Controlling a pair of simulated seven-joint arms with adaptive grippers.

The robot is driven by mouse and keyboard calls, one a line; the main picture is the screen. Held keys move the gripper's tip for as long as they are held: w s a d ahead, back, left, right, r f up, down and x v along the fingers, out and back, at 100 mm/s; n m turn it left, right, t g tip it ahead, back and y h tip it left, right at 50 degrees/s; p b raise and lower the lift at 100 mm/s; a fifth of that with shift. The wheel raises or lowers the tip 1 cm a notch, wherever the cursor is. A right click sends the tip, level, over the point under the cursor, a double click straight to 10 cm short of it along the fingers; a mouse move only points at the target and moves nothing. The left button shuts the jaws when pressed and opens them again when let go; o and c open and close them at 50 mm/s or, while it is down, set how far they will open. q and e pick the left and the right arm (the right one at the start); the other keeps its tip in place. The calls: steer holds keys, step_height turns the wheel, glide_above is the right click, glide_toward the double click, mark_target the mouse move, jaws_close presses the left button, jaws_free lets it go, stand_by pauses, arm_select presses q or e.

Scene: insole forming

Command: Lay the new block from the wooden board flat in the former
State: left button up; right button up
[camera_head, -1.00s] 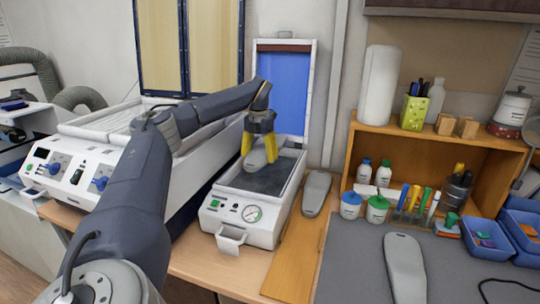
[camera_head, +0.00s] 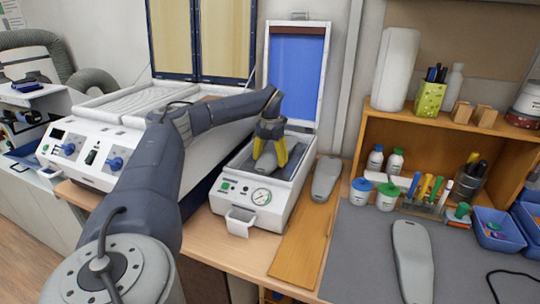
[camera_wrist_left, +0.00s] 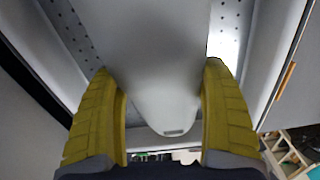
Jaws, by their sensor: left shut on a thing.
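A grey block (camera_head: 267,162), long and rounded, is held by my left gripper (camera_head: 269,158). Its yellow fingers stand on both sides of the block, also in the left wrist view (camera_wrist_left: 160,72). The former (camera_head: 248,198) is a white box with a pressure gauge. Its lid (camera_head: 297,75) stands open, showing a blue inner face. The held block is over the former's bed and looks tilted; whether it touches the bed is unclear. Another grey block (camera_head: 326,178) lies on the wooden board (camera_head: 303,240), right of the former. My right gripper is not in view.
A third grey block (camera_head: 411,260) lies on the dark mat (camera_head: 365,265). A wooden shelf (camera_head: 395,118) with bottles stands behind it. A larger white machine (camera_head: 110,145) with an upright frame is left of the former. Blue bins (camera_head: 492,240) are at the right.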

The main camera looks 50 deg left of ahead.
arm_select(q)
steer(key=shift+f, duration=0.6)
stand_by(0.8)
steer(key=o, duration=1.5)
steer(key=shift+o, duration=0.2)
step_height(320, 180, up, 12)
